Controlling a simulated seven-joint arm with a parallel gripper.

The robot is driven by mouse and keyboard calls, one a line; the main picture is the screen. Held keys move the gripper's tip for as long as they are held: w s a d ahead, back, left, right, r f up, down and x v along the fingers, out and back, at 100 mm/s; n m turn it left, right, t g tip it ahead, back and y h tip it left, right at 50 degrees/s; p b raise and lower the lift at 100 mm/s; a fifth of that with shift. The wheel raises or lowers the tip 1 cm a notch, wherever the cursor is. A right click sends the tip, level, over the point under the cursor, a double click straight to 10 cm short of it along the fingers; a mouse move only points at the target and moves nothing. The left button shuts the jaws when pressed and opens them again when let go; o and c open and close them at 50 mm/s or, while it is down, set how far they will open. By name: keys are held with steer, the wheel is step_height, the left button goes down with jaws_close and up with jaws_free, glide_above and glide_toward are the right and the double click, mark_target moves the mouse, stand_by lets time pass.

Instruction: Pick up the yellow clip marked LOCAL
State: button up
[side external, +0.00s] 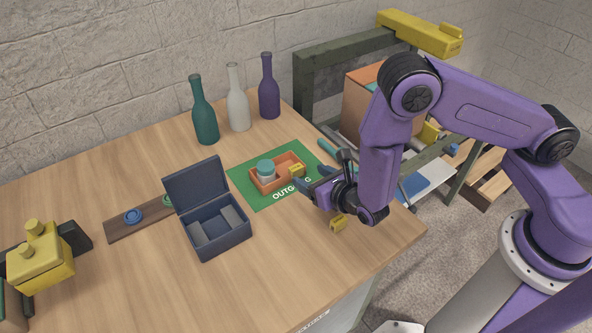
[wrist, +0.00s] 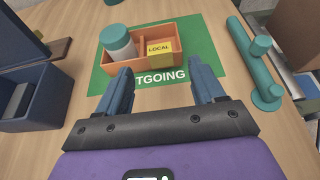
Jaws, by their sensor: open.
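The yellow clip marked LOCAL (wrist: 159,48) sits at the right front part of an orange tray (wrist: 182,28) in the wrist view. It also shows small at the tray's right end in the side view (side external: 296,170). The tray lies on a green mat (wrist: 204,52) marked OUTGOING, its first letters hidden by a finger. My gripper (wrist: 163,80) is open and empty, its blue fingers pointing at the tray from the front. The clip lies beyond the gap between the fingertips, apart from them. In the side view my gripper (side external: 304,185) is just right of the tray.
A white jar with a teal lid (wrist: 118,40) stands in the tray's left part. A dark open box (side external: 222,243) stands left. Three bottles (side external: 238,111) stand behind.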

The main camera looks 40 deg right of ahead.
mark_target(298, 169)
steer(key=shift+x, duration=2.25)
steer(key=c, duration=1.1)
